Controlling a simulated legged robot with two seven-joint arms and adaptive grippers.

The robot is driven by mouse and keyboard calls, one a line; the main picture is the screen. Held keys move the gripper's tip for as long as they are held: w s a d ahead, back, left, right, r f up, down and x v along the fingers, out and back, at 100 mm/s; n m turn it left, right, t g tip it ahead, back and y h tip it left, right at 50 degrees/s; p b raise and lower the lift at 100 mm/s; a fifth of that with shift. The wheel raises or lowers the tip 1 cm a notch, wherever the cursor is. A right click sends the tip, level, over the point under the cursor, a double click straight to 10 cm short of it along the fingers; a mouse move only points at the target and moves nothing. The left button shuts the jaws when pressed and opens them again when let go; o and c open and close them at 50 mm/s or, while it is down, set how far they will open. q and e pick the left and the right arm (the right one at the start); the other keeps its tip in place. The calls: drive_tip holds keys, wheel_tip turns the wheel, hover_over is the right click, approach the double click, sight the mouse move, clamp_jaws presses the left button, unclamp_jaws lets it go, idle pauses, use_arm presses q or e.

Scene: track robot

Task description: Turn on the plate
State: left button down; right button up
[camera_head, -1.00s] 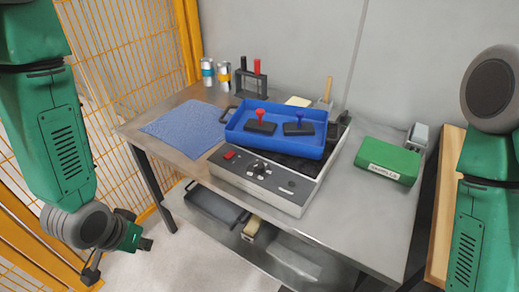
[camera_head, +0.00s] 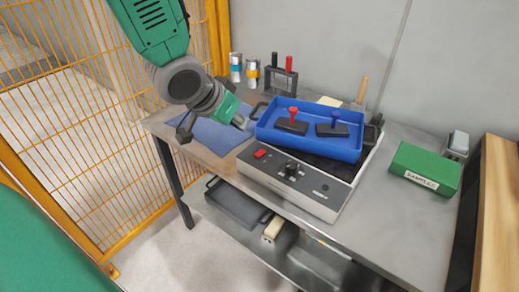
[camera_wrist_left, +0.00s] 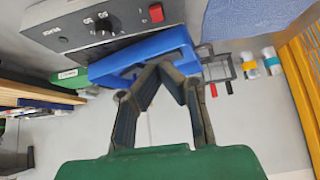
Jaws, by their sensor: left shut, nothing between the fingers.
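The plate is a grey-white device (camera_head: 325,205) with a dark top (camera_head: 332,170). Its front panel carries a red switch (camera_head: 260,154) and a black knob (camera_head: 291,170). A blue tray (camera_head: 345,151) covers much of its top. My left gripper (camera_head: 241,122) is shut and empty, near the cloth and behind and left of the red switch, apart from it. The left wrist view shows its closed fingers (camera_wrist_left: 162,72) in front of the blue tray (camera_wrist_left: 140,62), with the red switch (camera_wrist_left: 156,13) and knob (camera_wrist_left: 103,27) near the top. My right gripper is out of view.
The blue tray holds a red-handled (camera_head: 293,115) and a blue-handled tool (camera_head: 335,118). A blue cloth (camera_head: 215,138) lies left of the plate. Cans (camera_head: 252,73) and a tool rack (camera_head: 283,82) stand behind. A green box (camera_head: 425,169) sits right, with clear tabletop (camera_head: 390,215) before it.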

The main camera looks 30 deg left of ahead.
use_arm(q)
drive_tip(key=b, duration=0.3)
hover_over(259, 153)
drive_tip(key=s, duration=0.1)
wheel_tip(259, 153, down, 8)
drive_tip(key=shift+f, duration=0.25)
drive_tip(key=shift+s+f, duration=0.25)
drive_tip(key=shift+f, duration=0.95)
drive_tip(key=shift+s+f, duration=0.1)
drive_tip(key=shift+f, duration=0.6)
drive_tip(key=shift+r, duration=0.1)
drive_tip(key=shift+r+p, duration=0.7)
drive_tip(key=shift+p, duration=0.05)
